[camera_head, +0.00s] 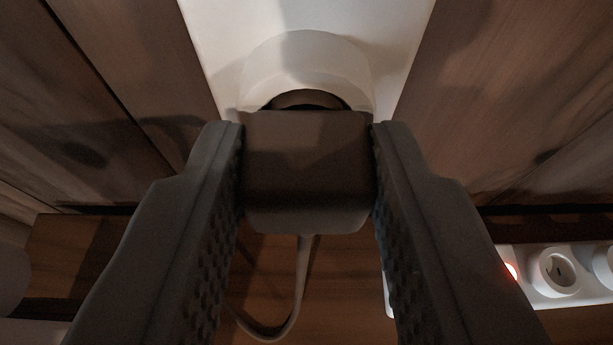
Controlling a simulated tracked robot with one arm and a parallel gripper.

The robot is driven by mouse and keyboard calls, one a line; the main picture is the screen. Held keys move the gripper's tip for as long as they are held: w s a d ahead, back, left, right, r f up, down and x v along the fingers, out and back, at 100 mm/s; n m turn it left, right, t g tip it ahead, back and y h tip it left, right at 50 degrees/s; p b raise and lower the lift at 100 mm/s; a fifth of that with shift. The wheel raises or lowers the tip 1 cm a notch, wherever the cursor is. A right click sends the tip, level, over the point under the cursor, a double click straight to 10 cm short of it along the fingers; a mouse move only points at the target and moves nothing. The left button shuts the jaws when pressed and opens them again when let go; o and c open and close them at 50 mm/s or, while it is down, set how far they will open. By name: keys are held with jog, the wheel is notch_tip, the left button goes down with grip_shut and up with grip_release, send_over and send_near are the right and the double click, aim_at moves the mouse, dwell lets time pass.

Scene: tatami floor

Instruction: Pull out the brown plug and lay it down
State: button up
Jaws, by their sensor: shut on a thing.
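The brown plug (305,175) is a dark brown block in the middle of the view. My gripper (307,165) is shut on it, with one ridged finger pressed to its left side and one to its right. Just beyond the plug is a round white socket (307,65) on a white plate. The plug's far end lies at the socket's dark opening; I cannot tell how deep it sits. A cord (302,275) hangs from the plug's underside and curves to the left.
Brown wooden panels (500,80) stand on both sides of the white plate. A white power strip (535,262) with a red light and round outlets lies at the lower right. A pale rounded object (12,270) shows at the left edge.

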jog(key=shift+s, duration=0.35)
jog(key=shift+s, duration=0.35)
jog(key=shift+s, duration=2.2)
jog(key=shift+f, duration=0.1)
